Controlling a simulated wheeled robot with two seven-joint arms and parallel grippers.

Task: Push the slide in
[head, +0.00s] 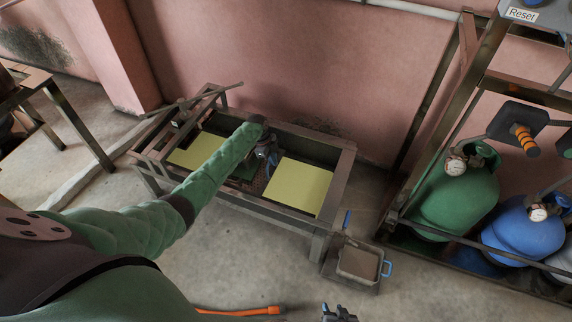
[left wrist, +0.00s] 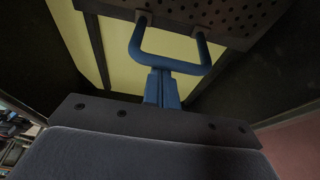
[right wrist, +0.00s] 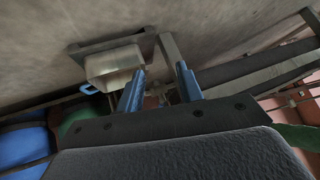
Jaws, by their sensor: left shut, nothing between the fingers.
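The slide appears as a dark perforated plate (left wrist: 240,14) with a blue U-shaped handle (left wrist: 185,66) at the top of the left wrist view. My left gripper (left wrist: 163,74) is shut and empty, with its fingertips at the handle's crossbar; I cannot tell whether they touch. In the head view my left arm reaches into the long metal trough (head: 345,165), and the left gripper (head: 268,156) is partly hidden by its own wrist. My right gripper (right wrist: 158,78) is open and empty. It shows at the bottom edge of the head view (head: 338,313).
Yellow panels (head: 299,186) lie in the trough on either side of my left gripper. A blue-handled tray (head: 360,263) stands at the trough's front right. Green (head: 458,200) and blue (head: 525,238) gas cylinders stand in a rack at right. A pink wall is behind.

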